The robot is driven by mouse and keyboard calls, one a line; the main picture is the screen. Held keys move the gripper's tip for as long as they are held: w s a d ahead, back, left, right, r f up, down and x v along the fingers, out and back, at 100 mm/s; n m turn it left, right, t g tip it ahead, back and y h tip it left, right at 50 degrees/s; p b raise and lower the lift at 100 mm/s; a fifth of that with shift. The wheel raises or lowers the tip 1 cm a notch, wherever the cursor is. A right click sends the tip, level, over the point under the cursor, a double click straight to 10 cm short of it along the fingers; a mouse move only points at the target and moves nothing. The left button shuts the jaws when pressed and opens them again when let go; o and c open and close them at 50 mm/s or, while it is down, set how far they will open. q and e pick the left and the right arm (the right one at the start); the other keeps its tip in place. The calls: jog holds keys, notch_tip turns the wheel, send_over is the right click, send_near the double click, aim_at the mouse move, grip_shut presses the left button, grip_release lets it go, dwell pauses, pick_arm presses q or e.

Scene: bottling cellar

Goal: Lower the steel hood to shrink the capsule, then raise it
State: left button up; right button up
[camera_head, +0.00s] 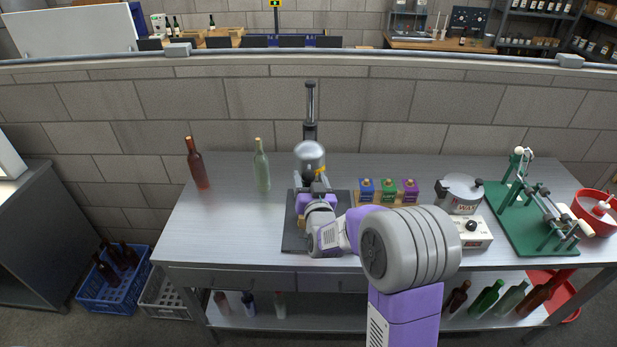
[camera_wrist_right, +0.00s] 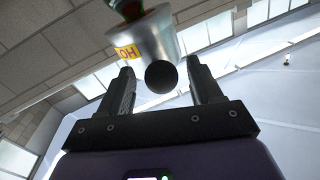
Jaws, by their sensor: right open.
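The steel hood (camera_head: 309,152) is a rounded shiny dome on a dark upright post (camera_head: 311,110) that stands on a black base plate (camera_head: 291,241). My right gripper (camera_head: 318,183) is in front of the hood. In the right wrist view the hood (camera_wrist_right: 159,40) bears a yellow label, and a round black knob (camera_wrist_right: 161,77) shows between the open fingers of my right gripper (camera_wrist_right: 160,88). I cannot tell if the fingers touch the knob. A dark green and red piece (camera_wrist_right: 128,8) shows at the hood's end. The capsule cannot be made out in the head view. My left gripper is not in view.
A brown bottle (camera_head: 197,166) and a pale green bottle (camera_head: 262,168) stand left on the steel table (camera_head: 225,225). The table's front left is clear.

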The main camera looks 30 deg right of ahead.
jog(key=v, duration=0.6)
dwell(2.4)
jog(key=shift+w+h+b, duration=0.35)
jog(key=shift+h+b, duration=0.15)
jog(key=shift+b, duration=0.05)
jog(key=h+b, duration=0.1)
jog(key=w+a+g+h+b, duration=0.1)
jog(key=b, duration=0.1)
jog(key=g+h+b, duration=0.1)
jog(key=h, duration=0.1)
jog(key=shift+w+a+r, duration=0.2)
jog(key=shift+r, duration=0.1)
jog(key=shift+s+a+f+g+h+b, duration=0.1)
jog(key=shift+s+a+g+h+b, duration=0.1)
jog(key=shift+a+g+h+b, duration=0.45)
jog(key=shift+g, duration=0.25)
jog(key=shift+b+x, duration=0.35)
jog(key=shift+x, duration=3.5)
jog(key=shift+s, duration=0.1)
jog(key=shift+c, duration=0.5)
